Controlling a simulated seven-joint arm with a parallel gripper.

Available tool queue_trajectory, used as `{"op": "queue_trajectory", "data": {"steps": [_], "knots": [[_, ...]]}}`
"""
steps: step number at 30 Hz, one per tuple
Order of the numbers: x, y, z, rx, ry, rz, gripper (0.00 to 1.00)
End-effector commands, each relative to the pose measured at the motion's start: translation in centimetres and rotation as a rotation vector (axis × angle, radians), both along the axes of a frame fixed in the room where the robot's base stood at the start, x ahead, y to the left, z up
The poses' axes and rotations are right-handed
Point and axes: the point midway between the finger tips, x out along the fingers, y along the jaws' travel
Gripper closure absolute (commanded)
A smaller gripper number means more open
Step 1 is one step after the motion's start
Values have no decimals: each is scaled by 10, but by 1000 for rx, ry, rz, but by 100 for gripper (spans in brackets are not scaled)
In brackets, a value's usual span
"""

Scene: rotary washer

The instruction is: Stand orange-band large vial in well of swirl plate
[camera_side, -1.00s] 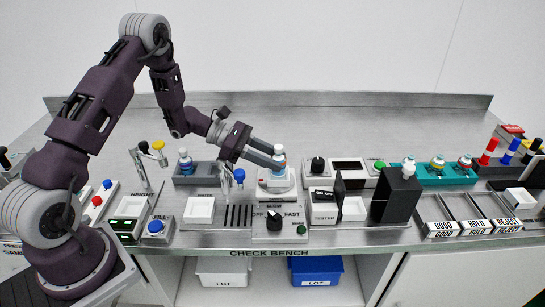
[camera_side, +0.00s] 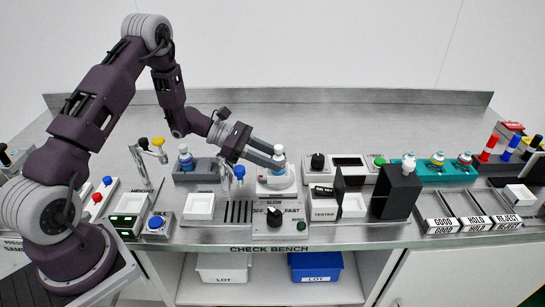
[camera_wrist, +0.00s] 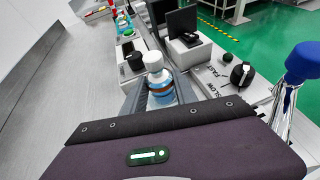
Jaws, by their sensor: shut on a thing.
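The large vial (camera_side: 279,157) has a white cap and a blue body. In the wrist view the vial (camera_wrist: 160,88) also shows an orange band below the cap. My gripper (camera_side: 274,161) is shut on its body, with one finger on each side, and the vial looks about upright. It is directly over the white swirl plate (camera_side: 276,184), right by its top. The well and the vial's base are hidden by the fingers, so I cannot tell whether the base is in the well.
A blue-capped post (camera_side: 239,173) stands close left of the plate. A speed knob (camera_side: 274,216) is in front. A black-knobbed box (camera_side: 318,162) and a tester with a dark upright flap (camera_side: 340,187) are to the right. Another blue vial (camera_side: 185,158) stands in a grey block at left.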

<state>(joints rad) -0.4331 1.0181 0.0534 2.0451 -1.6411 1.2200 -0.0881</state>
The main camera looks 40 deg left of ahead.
Motion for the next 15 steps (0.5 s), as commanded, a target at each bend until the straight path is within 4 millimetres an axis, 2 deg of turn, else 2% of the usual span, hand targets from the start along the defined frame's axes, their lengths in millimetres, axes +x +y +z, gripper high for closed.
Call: {"op": "queue_trajectory", "data": {"steps": [13, 14, 15], "knots": [[0, 0, -6, 0, 1, 0, 100], [0, 0, -6, 0, 1, 0, 64], [0, 0, -6, 0, 1, 0, 56]]}}
